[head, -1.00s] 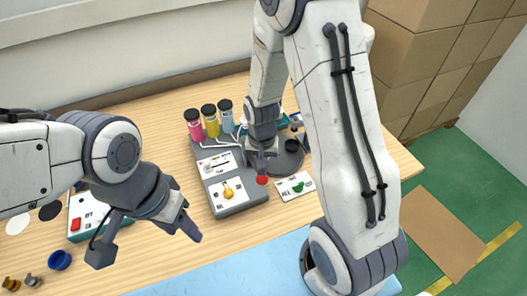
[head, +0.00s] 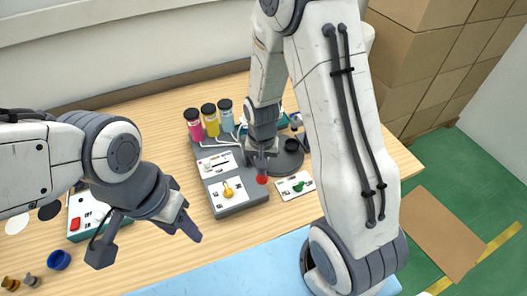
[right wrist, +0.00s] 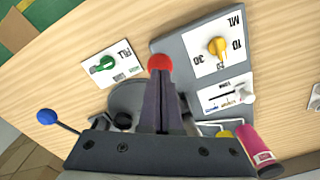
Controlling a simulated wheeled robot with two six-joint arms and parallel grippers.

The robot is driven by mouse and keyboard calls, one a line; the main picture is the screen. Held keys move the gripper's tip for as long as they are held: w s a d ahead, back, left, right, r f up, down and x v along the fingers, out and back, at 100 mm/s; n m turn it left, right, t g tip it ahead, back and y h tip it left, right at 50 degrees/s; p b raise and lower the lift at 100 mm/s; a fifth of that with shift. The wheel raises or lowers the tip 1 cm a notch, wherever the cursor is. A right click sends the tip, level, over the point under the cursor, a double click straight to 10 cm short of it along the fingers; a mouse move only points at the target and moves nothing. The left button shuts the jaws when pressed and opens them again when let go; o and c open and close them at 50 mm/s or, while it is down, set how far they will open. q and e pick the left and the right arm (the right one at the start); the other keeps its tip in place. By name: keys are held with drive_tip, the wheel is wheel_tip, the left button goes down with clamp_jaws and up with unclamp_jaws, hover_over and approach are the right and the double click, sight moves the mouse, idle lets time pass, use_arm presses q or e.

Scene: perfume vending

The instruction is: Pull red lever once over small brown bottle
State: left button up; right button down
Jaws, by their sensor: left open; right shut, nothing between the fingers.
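The red lever's round knob (head: 262,180) shows beside the grey dispenser (head: 232,200) in the head view. It also shows in the right wrist view (right wrist: 159,62), right at my right fingertips. My right gripper (right wrist: 160,84) is shut with nothing between its fingers, its tips at the knob. I cannot tell whether they touch it. The same gripper (head: 262,164) points down in the head view. My left gripper (head: 148,243) is open and empty above the left part of the table. I cannot make out the small brown bottle; my right gripper and arm cover part of the dispenser area.
Pink, yellow and blue bottles (head: 210,120) stand behind the dispenser, which has a yellow dial (right wrist: 217,47). A card with a green knob (right wrist: 104,64) lies beside it. A blue-tipped lever (right wrist: 46,116) is nearby. A box with a red button (head: 76,224) sits left.

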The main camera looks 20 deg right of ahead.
sight(262, 179)
drive_tip(key=shift+f+b, duration=2.1)
drive_tip(key=shift+f, duration=0.8)
drive_tip(key=shift+r, duration=0.1)
wheel_tip(262, 179, up, 9)
drive_tip(key=p, duration=0.8)
drive_tip(key=shift+r, duration=0.1)
